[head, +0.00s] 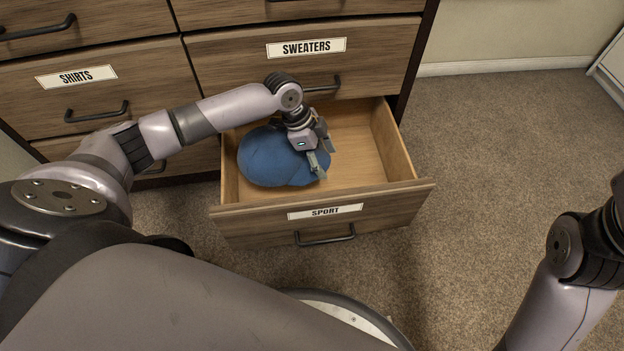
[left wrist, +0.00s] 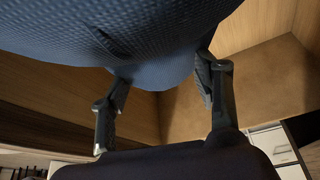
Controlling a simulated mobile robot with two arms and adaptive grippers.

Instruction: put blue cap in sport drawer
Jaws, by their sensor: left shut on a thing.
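The blue cap (head: 268,158) is within the outline of the open sport drawer (head: 398,150), toward its left side. Its fabric (left wrist: 150,40) fills the top of the left wrist view. My left gripper (head: 321,154) reaches down over the drawer and is shut on the cap's right side. Both fingers meet the fabric in the left wrist view. I cannot tell whether the cap touches the drawer floor. The drawer's front carries a SPORT label (head: 325,212). My right gripper is out of view; only part of its arm shows at the right.
The sweaters drawer (head: 225,60) above is shut, and so is the shirts drawer (head: 150,85) at the left. The right part of the sport drawer is empty. Open carpet (head: 500,130) lies to the right of the dresser.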

